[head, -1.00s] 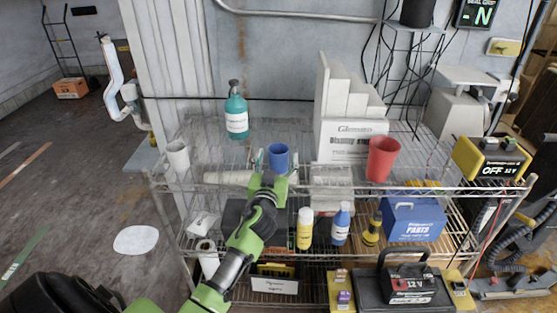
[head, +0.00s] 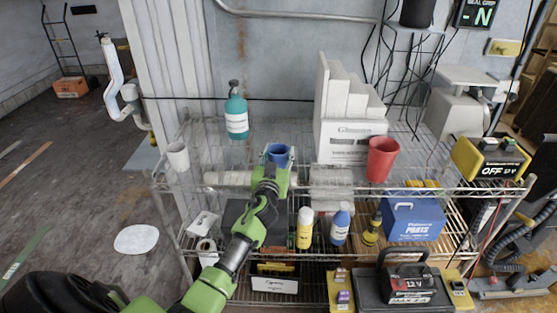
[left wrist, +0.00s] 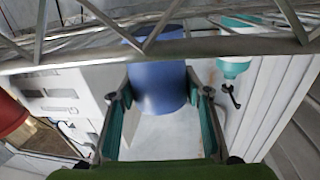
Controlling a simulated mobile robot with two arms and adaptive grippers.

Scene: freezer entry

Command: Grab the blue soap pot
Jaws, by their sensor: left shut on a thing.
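The blue soap pot (head: 279,154) is on the top wire shelf, towards its front edge, in the head view. My left gripper (head: 271,163) reaches it from the front and is shut on it, hiding its lower part. In the left wrist view the pot (left wrist: 158,85) is between the two teal-padded fingers (left wrist: 160,110), and the shelf's front rail crosses in front of it. I cannot tell whether the pot is lifted off the shelf. My right gripper is not in view.
On the top shelf (head: 215,165) stand a teal pump bottle (head: 237,115), a white cup (head: 178,156), a red cup (head: 382,158) and a white stepped box (head: 352,140). Lower shelves hold bottles, a blue parts box (head: 414,219) and a battery (head: 409,284).

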